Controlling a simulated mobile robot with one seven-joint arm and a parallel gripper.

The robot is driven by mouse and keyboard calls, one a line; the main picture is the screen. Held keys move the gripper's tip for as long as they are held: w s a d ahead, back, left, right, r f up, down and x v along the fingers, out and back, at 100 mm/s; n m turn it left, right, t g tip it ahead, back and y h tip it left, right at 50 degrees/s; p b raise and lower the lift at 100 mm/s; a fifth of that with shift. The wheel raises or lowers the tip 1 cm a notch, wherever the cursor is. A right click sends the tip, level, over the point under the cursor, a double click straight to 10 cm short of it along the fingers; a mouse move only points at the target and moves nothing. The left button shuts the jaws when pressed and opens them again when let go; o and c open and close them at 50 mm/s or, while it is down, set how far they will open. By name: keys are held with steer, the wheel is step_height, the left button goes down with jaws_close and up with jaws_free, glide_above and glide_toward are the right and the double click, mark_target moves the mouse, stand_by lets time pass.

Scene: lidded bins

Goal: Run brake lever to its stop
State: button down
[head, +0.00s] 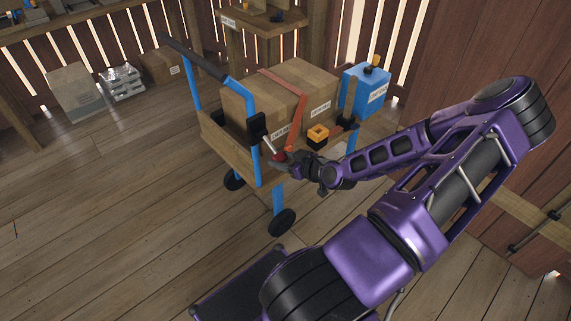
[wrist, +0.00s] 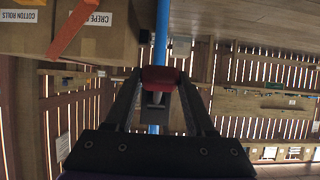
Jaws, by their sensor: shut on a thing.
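The brake lever (head: 268,144) is a thin pale rod on a black bracket (head: 257,127) on the cart's near blue post. It slants down and right to a red knob (head: 279,156). My gripper (head: 281,161) is at the knob, with its fingers around it. In the wrist view the red knob (wrist: 159,76) sits between the two fingertips of my gripper (wrist: 158,84), with a pale piece of the lever below it. The gripper is shut on the knob. The fingers partly cover the knob in the head view, and the lever's stop cannot be made out.
The wooden cart (head: 228,150) carries a strapped cardboard box (head: 250,107) and has a blue push handle. A small orange-topped block (head: 317,135) sits just right of the gripper. A blue container (head: 365,92) stands behind. The plank floor (head: 120,230) at left is clear.

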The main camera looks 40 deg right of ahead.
steer(key=shift+w+f+t+b, duration=0.15)
steer(key=shift+f+t+b, duration=0.15)
steer(key=shift+f+b, duration=0.1)
steer(key=shift+c, duration=1.2)
jaws_free()
steer(key=p+v, duration=0.4)
steer(key=v, duration=1.3)
